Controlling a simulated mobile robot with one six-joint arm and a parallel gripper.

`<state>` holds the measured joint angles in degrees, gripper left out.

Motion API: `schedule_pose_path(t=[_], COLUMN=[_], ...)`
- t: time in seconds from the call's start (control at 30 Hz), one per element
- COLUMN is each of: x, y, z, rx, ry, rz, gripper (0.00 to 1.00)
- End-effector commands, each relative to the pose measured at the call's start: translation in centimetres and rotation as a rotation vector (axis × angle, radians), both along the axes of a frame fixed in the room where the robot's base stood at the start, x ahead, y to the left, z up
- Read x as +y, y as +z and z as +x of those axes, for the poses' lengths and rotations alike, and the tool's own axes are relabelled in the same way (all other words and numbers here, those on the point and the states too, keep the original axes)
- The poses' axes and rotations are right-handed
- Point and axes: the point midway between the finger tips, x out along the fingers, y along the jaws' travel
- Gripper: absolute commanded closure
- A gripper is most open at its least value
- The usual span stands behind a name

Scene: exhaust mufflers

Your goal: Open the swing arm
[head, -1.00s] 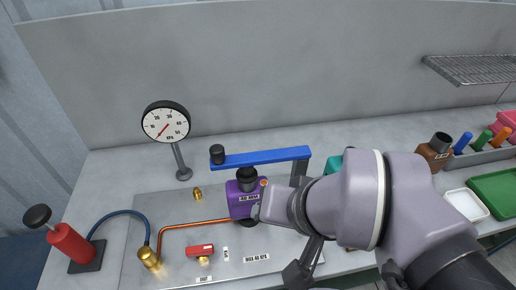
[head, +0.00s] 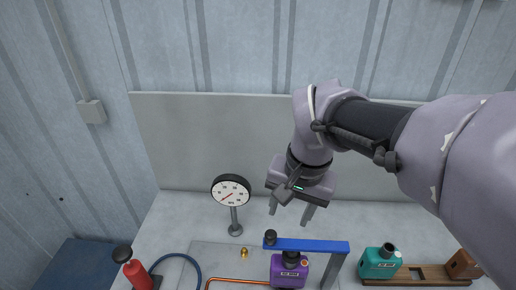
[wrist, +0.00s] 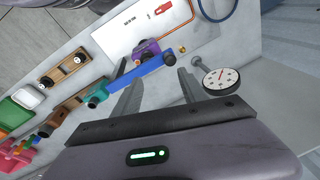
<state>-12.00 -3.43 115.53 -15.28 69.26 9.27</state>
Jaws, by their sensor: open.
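The swing arm is a blue bar (head: 312,245) with a black knob (head: 270,237) at its left end and a grey post (head: 335,268) at its right. It spans above the purple muffler (head: 290,270), whose lower part is cut off by the frame edge. The bar also shows in the wrist view (wrist: 135,76), with its knob (wrist: 168,58) near the purple muffler (wrist: 147,48). My gripper (head: 291,211) is open and empty, pointing down above the bench. It appears above and behind the bar, apart from it. Its two fingers also show in the wrist view (wrist: 160,82).
A round gauge (head: 231,190) on a stand is left of my gripper. A teal muffler (head: 380,263) and a brown one (head: 463,264) stand on a wooden rack at right. A red pump (head: 138,274) is at left. A grey panel (head: 180,140) rises behind the bench.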

Motion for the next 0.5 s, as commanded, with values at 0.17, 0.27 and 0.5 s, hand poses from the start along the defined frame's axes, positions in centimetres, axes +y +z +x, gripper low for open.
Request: schedule_pose_path(t=[0.17, 0.27, 0.5], x=[2.9, 3.5, 3.4], y=[3.1, 2.4, -3.7], z=[4.1, 4.8, 4.7], rx=[0.122, 0.141, 0.147], ry=[0.02, 0.019, 0.021], rz=[-0.075, -0.089, -0.092], gripper=[0.5, 0.5, 0.5])
